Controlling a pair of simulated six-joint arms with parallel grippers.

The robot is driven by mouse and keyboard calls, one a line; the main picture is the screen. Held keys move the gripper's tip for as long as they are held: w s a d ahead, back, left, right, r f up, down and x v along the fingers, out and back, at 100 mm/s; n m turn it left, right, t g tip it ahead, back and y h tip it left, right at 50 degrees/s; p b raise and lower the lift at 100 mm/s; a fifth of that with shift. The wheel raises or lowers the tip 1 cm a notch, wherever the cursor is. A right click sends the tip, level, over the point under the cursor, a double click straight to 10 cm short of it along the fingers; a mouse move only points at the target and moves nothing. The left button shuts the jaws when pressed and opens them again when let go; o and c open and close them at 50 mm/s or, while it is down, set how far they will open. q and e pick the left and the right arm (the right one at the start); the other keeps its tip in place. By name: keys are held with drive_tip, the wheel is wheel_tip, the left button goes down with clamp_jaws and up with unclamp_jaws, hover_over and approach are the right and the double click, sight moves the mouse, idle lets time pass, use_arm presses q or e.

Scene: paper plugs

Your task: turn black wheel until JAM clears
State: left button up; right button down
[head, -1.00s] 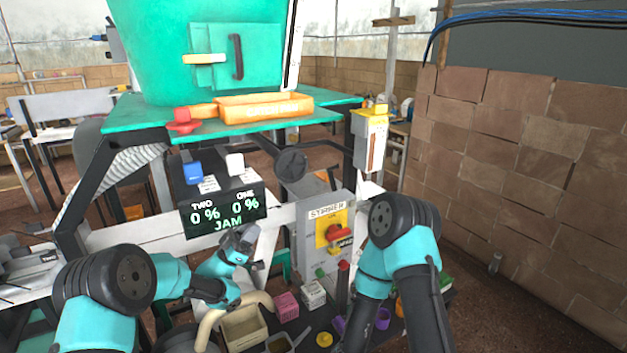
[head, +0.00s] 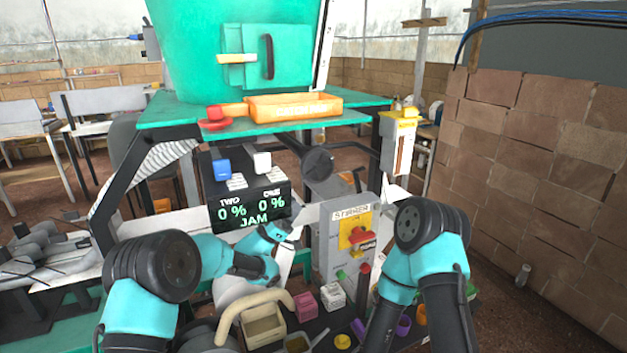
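The black wheel (head: 318,164) is a dark round disc below the green table top, right of the display. My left gripper (head: 288,241) is just below the display's lower right corner, in front of the machine. It is below and left of the wheel and apart from it in the picture. Its fingers are small and partly hidden, so their opening is unclear. My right arm reaches down at the right, and its gripper is not visible.
A blue block (head: 221,169) and a white block (head: 262,162) sit on the display box. Several small containers, including a pink one (head: 305,305), stand below.

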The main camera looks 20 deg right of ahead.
sight(314, 182)
use_arm(q)
drive_tip(key=x, duration=1)
drive_tip(key=shift+c, duration=0.2)
drive_tip(key=c, duration=0.6)
